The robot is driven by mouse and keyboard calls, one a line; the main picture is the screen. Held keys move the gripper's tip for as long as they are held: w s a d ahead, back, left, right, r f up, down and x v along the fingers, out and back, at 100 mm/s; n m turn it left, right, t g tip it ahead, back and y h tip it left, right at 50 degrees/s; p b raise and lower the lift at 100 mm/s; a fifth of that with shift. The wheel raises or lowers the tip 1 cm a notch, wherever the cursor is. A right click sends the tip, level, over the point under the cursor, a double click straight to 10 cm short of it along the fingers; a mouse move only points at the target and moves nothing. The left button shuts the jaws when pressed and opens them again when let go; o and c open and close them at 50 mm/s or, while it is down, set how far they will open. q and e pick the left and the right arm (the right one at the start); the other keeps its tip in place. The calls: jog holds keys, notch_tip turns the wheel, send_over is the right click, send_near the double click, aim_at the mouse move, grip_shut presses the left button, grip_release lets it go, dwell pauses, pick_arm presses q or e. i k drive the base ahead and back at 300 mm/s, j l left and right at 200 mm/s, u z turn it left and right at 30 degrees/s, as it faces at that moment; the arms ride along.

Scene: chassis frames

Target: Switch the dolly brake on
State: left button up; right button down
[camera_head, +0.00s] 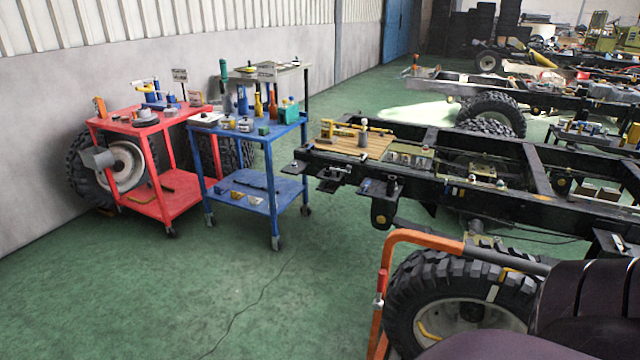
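An orange tubular frame (380,290) stands at the lower right, close to me. It looks like the handle of a dolly, but I cannot tell for sure. A small light fitting (378,301) with a red tip sits on its upright; I cannot tell whether this is a brake. The frame's lower part is cut off by the picture edge. Neither of my grippers is in view.
A large tyre (405,300) is behind the orange frame. A black chassis (460,200) crosses the right side. A blue cart (262,205) and a red cart (165,205) with tools stand at the left by the wall. The green floor (200,300) in front is clear except for a thin cable.

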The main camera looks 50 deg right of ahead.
aim_at(378, 303)
jog(key=i, duration=3.3)
jog(key=z, duration=3.75)
